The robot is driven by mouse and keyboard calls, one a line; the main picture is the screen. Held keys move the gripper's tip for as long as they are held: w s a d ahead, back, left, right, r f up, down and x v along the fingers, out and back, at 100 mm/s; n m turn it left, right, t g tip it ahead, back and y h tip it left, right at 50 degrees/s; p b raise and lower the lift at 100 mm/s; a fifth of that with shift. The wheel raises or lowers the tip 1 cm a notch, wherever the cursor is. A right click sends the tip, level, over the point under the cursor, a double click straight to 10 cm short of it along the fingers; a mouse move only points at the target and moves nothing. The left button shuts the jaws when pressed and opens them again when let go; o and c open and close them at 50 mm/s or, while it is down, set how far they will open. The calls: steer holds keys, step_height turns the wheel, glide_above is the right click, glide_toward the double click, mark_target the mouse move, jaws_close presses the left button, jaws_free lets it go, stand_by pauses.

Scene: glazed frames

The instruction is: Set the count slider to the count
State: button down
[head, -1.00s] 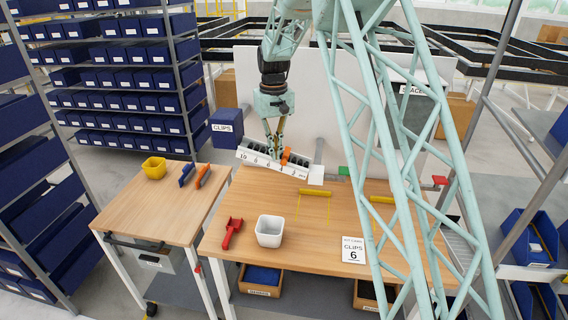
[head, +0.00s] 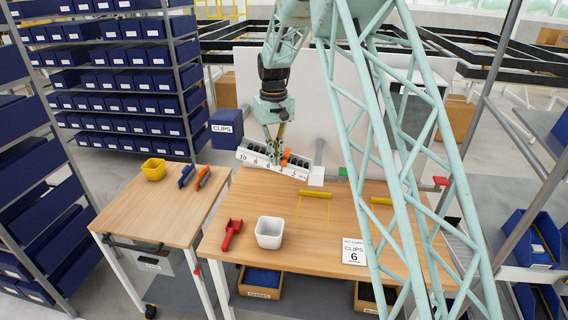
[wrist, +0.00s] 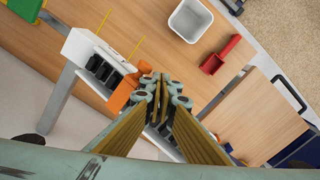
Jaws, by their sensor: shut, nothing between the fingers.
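The count slider is a long pale scale block (head: 246,157) with printed numbers, at the back edge of the wooden table. Its numbers run from 10 at the left to lower values at the right; 10, 8 and 6 read fairly clearly. Its orange knob (head: 286,156) stands right of the 6, towards the low end; the exact mark is hidden. The knob also shows in the wrist view (wrist: 122,94). My gripper (head: 276,157) is shut and empty, close on the high-number side of the knob; I cannot tell if they touch. A card (head: 354,251) reads CLIPS 6.
A white container (head: 269,232) and a red scoop (head: 232,234) stand on the table front. Yellow frames (head: 316,194) sit further right. A blue CLIPS bin (head: 227,127) is behind.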

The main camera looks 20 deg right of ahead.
mark_target(285, 160)
steer(key=shift+s+d+f+b, duration=0.25)
steer(key=shift+s+d, duration=0.1)
steer(key=shift+d, duration=0.45)
steer(key=shift+s+d+f+b, duration=0.25)
steer(key=shift+s+d, duration=0.15)
steer(key=shift+d, duration=0.35)
steer(key=shift+s+d+f+b, duration=0.25)
steer(key=shift+s+d, duration=0.1)
steer(key=shift+d, duration=0.45)
stand_by(0.4)
steer(key=shift+w+a+r, duration=0.15)
steer(key=shift+w+a, duration=0.05)
steer(key=shift+a, duration=0.15)
steer(key=shift+w+a+r, duration=0.1)
steer(key=shift+a, duration=0.15)
stand_by(0.4)
steer(key=shift+r, duration=0.1)
steer(key=shift+r+p, duration=1.85)
steer(key=shift+r, duration=1.55)
